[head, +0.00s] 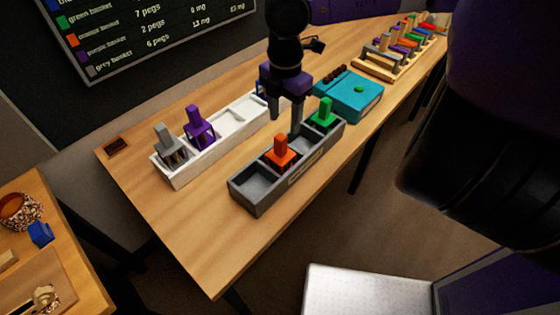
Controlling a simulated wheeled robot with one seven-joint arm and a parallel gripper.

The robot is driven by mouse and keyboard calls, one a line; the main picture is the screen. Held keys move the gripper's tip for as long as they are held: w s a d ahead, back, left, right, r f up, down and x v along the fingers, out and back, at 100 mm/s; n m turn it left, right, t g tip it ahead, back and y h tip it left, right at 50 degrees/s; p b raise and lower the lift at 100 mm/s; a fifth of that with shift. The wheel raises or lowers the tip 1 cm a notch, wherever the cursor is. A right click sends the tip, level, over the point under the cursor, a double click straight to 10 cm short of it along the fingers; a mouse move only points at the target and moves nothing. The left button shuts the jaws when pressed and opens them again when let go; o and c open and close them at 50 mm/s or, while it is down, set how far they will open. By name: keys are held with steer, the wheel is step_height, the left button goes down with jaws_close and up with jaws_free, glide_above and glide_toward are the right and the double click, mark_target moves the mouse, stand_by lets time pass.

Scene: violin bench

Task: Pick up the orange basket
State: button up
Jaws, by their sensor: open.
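The orange basket (281,154) stands upright in a compartment of the dark grey tray (246,203), with its upright handle on top. My gripper (287,118) points down over the table, above and just behind the tray. Its fingers are apart, with nothing seen between them. In the picture it is just above and slightly right of the orange handle, and it looks apart from the basket. How far apart in depth I cannot tell. My gripper hides part of the white tray behind it.
A green basket (324,115) stands in the grey tray's right end; its left compartment is empty. The white tray (180,182) holds grey (170,147) and purple (198,128) baskets. A teal box (362,103) and a peg rack (385,68) stand farther right. The front left tabletop is clear.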

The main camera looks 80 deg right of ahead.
mark_target(280, 136)
steer(key=f, duration=0.2)
steer(key=f+p, duration=0.1)
steer(key=f, duration=0.1)
steer(key=w+f+p, duration=0.1)
steer(key=f, duration=0.1)
steer(key=shift+a, duration=0.15)
steer(key=shift+f, duration=0.6)
jaws_close()
stand_by(0.8)
